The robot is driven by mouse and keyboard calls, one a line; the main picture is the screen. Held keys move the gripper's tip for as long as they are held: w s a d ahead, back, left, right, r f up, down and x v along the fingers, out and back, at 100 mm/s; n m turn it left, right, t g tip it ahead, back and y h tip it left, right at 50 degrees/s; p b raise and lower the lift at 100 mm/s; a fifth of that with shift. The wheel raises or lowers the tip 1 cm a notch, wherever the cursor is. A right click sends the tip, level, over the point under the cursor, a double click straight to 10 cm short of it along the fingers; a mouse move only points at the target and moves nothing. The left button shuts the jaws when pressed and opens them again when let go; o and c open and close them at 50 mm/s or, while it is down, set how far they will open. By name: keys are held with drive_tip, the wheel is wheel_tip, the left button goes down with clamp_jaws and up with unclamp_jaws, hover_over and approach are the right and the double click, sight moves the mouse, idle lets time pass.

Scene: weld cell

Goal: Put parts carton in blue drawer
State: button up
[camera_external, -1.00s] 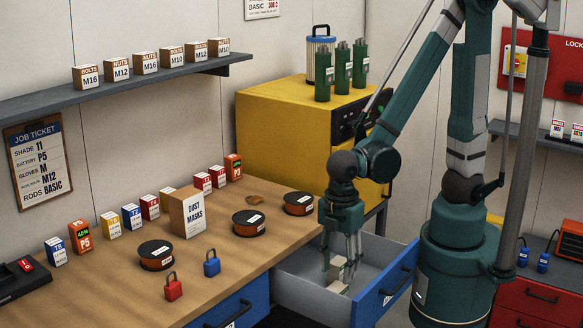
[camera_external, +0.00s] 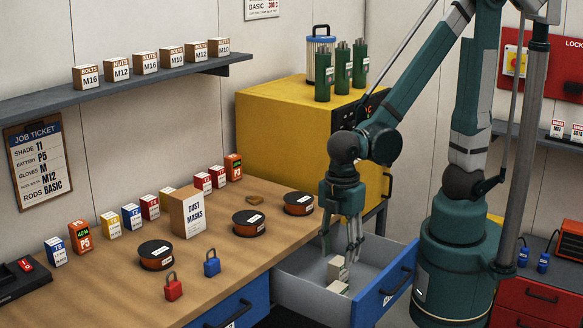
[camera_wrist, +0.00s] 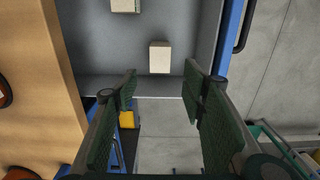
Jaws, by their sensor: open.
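The blue drawer (camera_external: 298,287) is pulled out from under the bench, with a grey interior and a blue front. Two small pale cartons sit inside it: one upright carton (camera_external: 337,268) and a second carton (camera_external: 338,287) nearer the camera. Both also show in the wrist view, one carton (camera_wrist: 160,58) just beyond my fingertips and the other carton (camera_wrist: 125,5) cut by the top edge. Their labels are too small to read. My gripper (camera_external: 340,248) is open and empty above the drawer, fingers pointing down. In the wrist view no carton is between its fingers (camera_wrist: 160,78).
The wooden bench (camera_external: 90,290) carries a dust masks box (camera_external: 186,213), wire spools (camera_external: 249,222), padlocks (camera_external: 212,264) and several small boxes. A yellow cabinet (camera_external: 275,130) stands behind the drawer. A shelf (camera_external: 130,85) on the wall holds several fastener boxes.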

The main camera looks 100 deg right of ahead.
idle(0.3)
drive_tip(key=s+d+r+m+t, duration=0.2)
drive_tip(key=d+r+m+t, duration=0.5)
drive_tip(key=d+r, duration=0.7)
drive_tip(key=shift+r+m, duration=1)
drive_tip(key=shift+r, duration=0.4)
wheel_tip(320, 180, down, 10)
drive_tip(key=b, duration=0.9)
drive_tip(key=shift+r+b, duration=0.15)
drive_tip(key=shift+b, duration=0.25)
drive_tip(key=shift+c, duration=0.3)
